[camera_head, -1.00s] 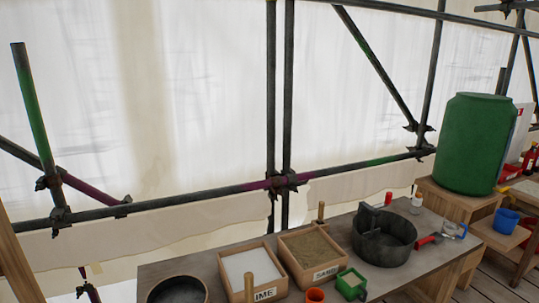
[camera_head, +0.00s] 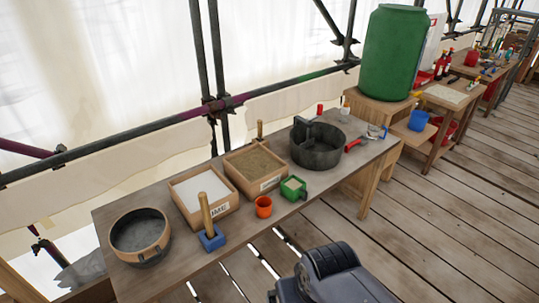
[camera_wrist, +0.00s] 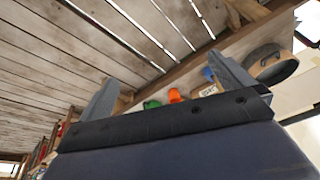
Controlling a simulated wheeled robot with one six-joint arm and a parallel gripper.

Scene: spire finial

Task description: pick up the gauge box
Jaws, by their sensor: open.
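Two small boxes could be the gauge box, and no label settles which. A green square box with a side handle and pale contents (camera_head: 293,188) stands at the bench's front edge. A blue square block or box with an upright wooden handle (camera_head: 211,237) stands farther left. In the wrist view, green (camera_wrist: 152,104) and blue (camera_wrist: 208,73) shapes show beyond my gripper (camera_wrist: 165,90), partly hidden by its body. My gripper is open, with its two grey fingers wide apart and nothing between them. It is apart from both boxes. In the head view its fingers are out of sight.
The bench (camera_head: 180,262) also holds an orange cup (camera_head: 263,206), a lime tray (camera_head: 203,190), a sand tray (camera_head: 254,168), a dark round pan (camera_head: 317,146) and a round wooden-rimmed bowl (camera_head: 140,236). Scaffold poles run behind. The plank floor (camera_head: 440,235) at right is clear.

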